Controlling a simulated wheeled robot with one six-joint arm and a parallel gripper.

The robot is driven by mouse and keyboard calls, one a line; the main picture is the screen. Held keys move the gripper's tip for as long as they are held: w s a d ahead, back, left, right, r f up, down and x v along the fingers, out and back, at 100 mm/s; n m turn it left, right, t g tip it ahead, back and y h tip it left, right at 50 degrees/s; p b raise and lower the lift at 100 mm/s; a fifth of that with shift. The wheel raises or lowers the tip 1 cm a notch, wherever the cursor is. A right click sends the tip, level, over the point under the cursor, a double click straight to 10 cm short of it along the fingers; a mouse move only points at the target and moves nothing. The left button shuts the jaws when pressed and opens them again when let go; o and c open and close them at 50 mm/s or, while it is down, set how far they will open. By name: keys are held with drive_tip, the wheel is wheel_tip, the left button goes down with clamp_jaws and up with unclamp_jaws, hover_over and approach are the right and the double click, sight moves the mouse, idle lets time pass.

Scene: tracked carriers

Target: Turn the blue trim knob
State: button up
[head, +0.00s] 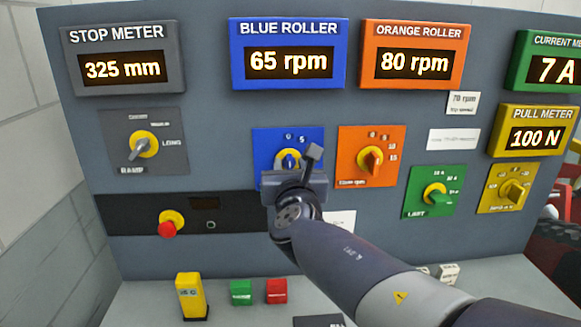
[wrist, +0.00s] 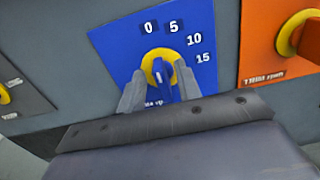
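The blue trim knob (head: 289,157) has a yellow collar and a blue handle. It sits on a blue plate (head: 263,140) marked 0, 5, 10 and 15. In the wrist view the knob (wrist: 161,73) stands between the two grey fingers of my gripper (wrist: 161,88). Gaps show between the handle and both fingers, so the gripper looks open around it. In the head view my gripper (head: 303,163) covers the plate's lower right part. The handle's exact setting is hard to read. The blue roller display (head: 289,62) reads 65 rpm.
An orange knob (head: 371,161) is close to the right, below the orange roller display (head: 414,64) reading 80 rpm. A grey selector (head: 143,146) and a red button (head: 167,229) are to the left. Green (head: 437,193) and yellow (head: 514,192) knobs are farther right.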

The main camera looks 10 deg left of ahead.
drive_tip(key=shift+c, duration=0.2)
clamp_jaws()
drive_tip(key=shift+f+m+b, duration=0.1)
drive_tip(key=shift+m+b, duration=0.2)
drive_tip(key=shift+b, duration=0.05)
drive_tip(key=shift+w+d+f+m+b, duration=0.1)
drive_tip(key=shift+d+f+m+b, duration=0.1)
drive_tip(key=shift+m+b, duration=2.5)
drive_tip(key=shift+d+f+m+b, duration=0.15)
drive_tip(key=shift+f+m+b, duration=0.05)
drive_tip(key=shift+m+b, duration=2.55)
drive_tip(key=shift+w+d+f+m+b, duration=0.1)
drive_tip(key=shift+d+f+m+b, duration=0.1)
drive_tip(key=shift+m+b, duration=2.5)
drive_tip(key=shift+m+p, duration=0.4)
drive_tip(key=shift+m, duration=0.25)
